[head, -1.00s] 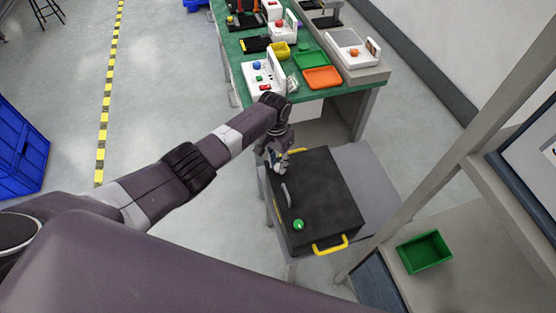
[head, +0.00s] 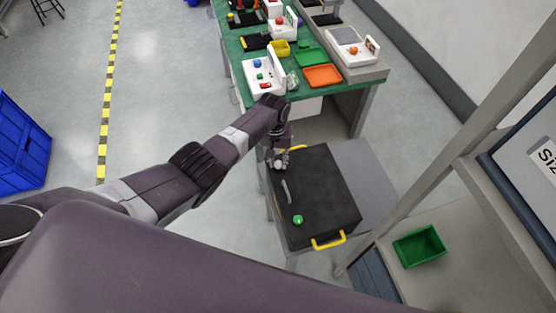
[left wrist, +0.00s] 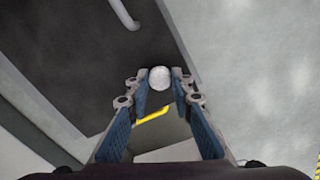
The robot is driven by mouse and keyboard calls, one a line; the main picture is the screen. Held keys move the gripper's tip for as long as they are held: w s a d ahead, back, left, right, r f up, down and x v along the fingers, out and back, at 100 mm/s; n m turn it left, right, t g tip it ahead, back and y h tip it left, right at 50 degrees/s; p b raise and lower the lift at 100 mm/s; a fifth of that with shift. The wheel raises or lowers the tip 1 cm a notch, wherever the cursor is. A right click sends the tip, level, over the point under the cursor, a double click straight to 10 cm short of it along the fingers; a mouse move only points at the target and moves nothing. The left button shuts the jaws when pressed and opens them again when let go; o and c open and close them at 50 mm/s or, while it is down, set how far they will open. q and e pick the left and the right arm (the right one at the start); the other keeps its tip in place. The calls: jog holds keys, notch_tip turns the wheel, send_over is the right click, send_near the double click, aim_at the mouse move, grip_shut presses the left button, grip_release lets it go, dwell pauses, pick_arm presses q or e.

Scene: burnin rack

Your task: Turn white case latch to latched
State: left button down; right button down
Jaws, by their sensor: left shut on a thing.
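The black case (head: 325,200) stands on a grey surface below the green bench. A round white latch (left wrist: 160,77) sits on the case in the left wrist view, between the fingertips of my left gripper (left wrist: 160,88). The left gripper is shut on this latch. A green latch (head: 298,219) sits at the near left part of the case. The way the white latch is turned cannot be made out. My right gripper is not in view.
A yellow handle (head: 328,242) sticks out of the case's near side, and a grey handle (head: 286,191) stands on its top. The green bench (head: 303,88) is just beyond with trays and devices. A rack shelf with a green bin (head: 420,246) is at the right.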

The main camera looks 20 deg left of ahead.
aim_at(276, 163)
pick_arm(q)
jog(key=c, duration=1.7)
grip_release()
jog(key=r, duration=1.2)
jog(key=shift+a, duration=0.25)
jog(key=shift+s, duration=0.1)
